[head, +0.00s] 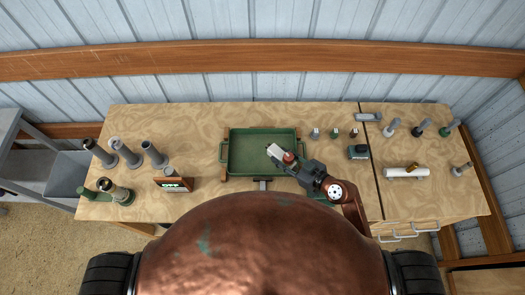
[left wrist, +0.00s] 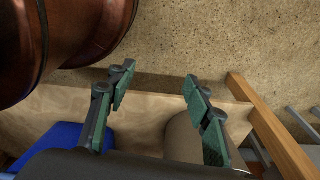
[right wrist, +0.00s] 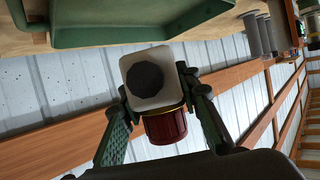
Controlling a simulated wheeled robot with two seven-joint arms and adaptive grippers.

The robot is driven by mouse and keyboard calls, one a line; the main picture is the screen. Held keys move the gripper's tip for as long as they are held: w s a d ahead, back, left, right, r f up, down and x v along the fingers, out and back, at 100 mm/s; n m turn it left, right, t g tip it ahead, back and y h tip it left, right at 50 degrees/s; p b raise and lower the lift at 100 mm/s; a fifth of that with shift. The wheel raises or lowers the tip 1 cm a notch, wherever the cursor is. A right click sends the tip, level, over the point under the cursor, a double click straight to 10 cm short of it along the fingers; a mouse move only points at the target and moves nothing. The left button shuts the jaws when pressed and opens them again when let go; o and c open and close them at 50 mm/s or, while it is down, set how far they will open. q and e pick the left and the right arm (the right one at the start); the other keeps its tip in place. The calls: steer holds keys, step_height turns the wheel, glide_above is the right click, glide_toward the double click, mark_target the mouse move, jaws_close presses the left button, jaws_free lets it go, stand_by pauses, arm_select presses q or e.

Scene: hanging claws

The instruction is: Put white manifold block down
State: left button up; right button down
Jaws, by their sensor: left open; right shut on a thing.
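The white manifold block (head: 275,151) is in my right gripper (head: 290,164), above the right part of the green tray (head: 231,152). In the right wrist view the block (right wrist: 140,65) has a dark many-sided face and a dark red cylinder (right wrist: 165,127) with a gold ring joined to it. The right fingers (right wrist: 157,95) are shut on it, one on each side. The tray (right wrist: 140,32) shows at the top of that view, apart from the block. My left gripper (left wrist: 158,85) is open and empty in the left wrist view; the head view does not show it.
Several grey tube holders (head: 130,157) stand at the left, near a box with a green display (head: 174,185). Several small blocks (head: 333,133) stand right of the tray. A white cylinder with a brass fitting (head: 407,173) lies at the right. The tray floor looks empty.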

steer(key=x, duration=0.7)
steer(key=shift+w+d, duration=0.2)
steer(key=shift+w, duration=0.05)
steer(key=b, duration=0.2)
glide_above(263, 155)
steer(key=f, duration=0.3)
steer(key=s+d+f, duration=0.1)
steer(key=shift+f, duration=0.2)
steer(key=shift+w+a+f, duration=0.3)
steer(key=shift+w+f, duration=0.05)
steer(key=shift+f, duration=0.1)
steer(key=f, duration=0.1)
steer(key=f+b, duration=0.1)
steer(key=f, duration=0.2)
steer(key=shift+w+a+b, duration=0.2)
steer(key=shift+w+b, duration=0.1)
steer(key=shift+b, duration=0.1)
arm_select(q)
steer(key=f, duration=0.1)
steer(key=s+f, duration=0.1)
steer(key=f, duration=0.2)
steer(key=shift+s+d, duration=0.1)
steer(key=shift+s, duration=0.15)
arm_select(e)
steer(key=shift+r, duration=0.1)
steer(key=c, duration=1.5)
jaws_free()
steer(key=shift+o, duration=0.2)
